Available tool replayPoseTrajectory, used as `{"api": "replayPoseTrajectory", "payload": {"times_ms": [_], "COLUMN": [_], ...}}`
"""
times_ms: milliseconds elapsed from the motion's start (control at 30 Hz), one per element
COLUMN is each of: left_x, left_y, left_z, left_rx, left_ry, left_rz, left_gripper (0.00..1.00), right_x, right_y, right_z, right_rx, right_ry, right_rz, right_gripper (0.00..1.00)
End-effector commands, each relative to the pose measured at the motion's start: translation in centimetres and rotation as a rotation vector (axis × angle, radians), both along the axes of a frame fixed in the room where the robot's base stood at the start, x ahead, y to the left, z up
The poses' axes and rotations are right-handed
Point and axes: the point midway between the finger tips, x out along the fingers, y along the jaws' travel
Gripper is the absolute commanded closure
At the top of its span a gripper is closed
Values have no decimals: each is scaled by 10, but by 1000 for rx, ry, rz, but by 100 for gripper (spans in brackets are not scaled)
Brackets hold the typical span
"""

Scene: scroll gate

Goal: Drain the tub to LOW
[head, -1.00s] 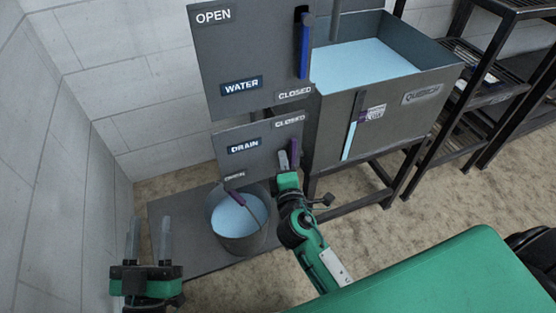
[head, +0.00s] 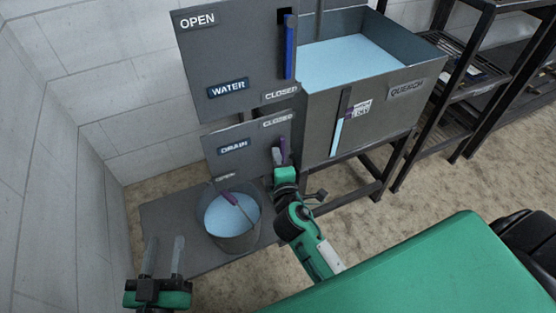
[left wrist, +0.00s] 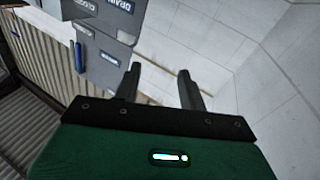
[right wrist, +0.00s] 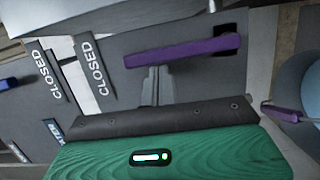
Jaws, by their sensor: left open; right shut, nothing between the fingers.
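The grey tub (head: 405,105) holds light blue water (head: 350,62). A gauge strip (head: 338,130) on its front is light blue in the lower part, beside a small unreadable label. The DRAIN panel (head: 225,165) has a purple lever (head: 279,152) at its CLOSED end; the lever also shows in the right wrist view (right wrist: 185,48). My right gripper (head: 282,168) is shut and empty, its fingertips (right wrist: 155,72) right at the purple lever's lower side; contact is unclear. My left gripper (head: 164,240) is open and empty at lower left, away from the panels.
The WATER panel (head: 225,60) has a blue lever (head: 289,48) at the top right. A bucket (head: 230,238) with light blue water stands below the DRAIN panel on a dark mat (head: 165,215), a purple-ended bar (head: 230,199) over it. Shelves (head: 455,90) stand right; a wall is left.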

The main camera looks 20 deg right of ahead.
Motion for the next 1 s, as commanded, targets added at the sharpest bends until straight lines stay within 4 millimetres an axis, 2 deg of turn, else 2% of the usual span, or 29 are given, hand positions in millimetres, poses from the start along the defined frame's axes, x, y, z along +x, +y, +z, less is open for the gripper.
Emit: {"api": "replayPoseTrajectory", "payload": {"times_ms": [167,467,533,800,1000], "left_x": [0,2,9,10,7], "left_y": [0,4,8,19,27], "left_z": [1,11,26,64,88], "left_rx": [-1,-19,-33,-81,-113], "left_ry": [-5,-71,-139,-341,-473], "left_rz": [1,13,28,63,82], "left_gripper": [58,58,58,58,58], "right_x": [-11,-59,-71,-113,-130], "right_y": [3,13,16,24,28], "right_z": [-1,-2,-2,-2,-1], "right_rx": [2,3,3,1,1], "right_ry": [2,3,3,2,2], "right_rz": [1,0,1,0,0], "right_gripper": [100,100,100,100,100]}}
